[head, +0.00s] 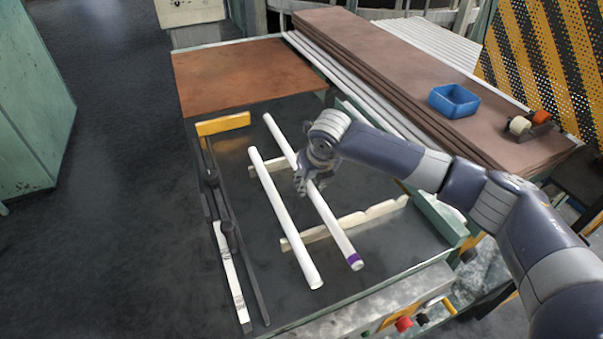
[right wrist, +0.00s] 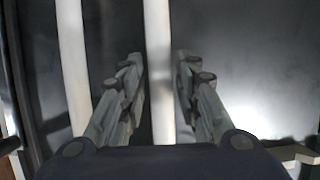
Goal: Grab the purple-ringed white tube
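The purple-ringed white tube (head: 335,233) lies slanted across two pale wooden supports on the dark table, its purple ring (head: 355,259) near the front end. A second white tube (head: 285,218), without a visible ring, lies to its left. My right gripper (head: 303,187) is over the ringed tube, on its far half. In the right wrist view, my right gripper (right wrist: 160,70) is open, with one finger on each side of the ringed tube (right wrist: 158,30) and narrow gaps showing. The second tube (right wrist: 72,60) is outside the left finger. My left gripper is not in view.
A notched wooden support (head: 345,225) carries the tubes near the front. A dark rail fixture (head: 226,225) runs along the table's left side, with a yellow block (head: 223,124) behind. A blue bin (head: 454,100) sits on stacked brown boards (head: 400,65) at right.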

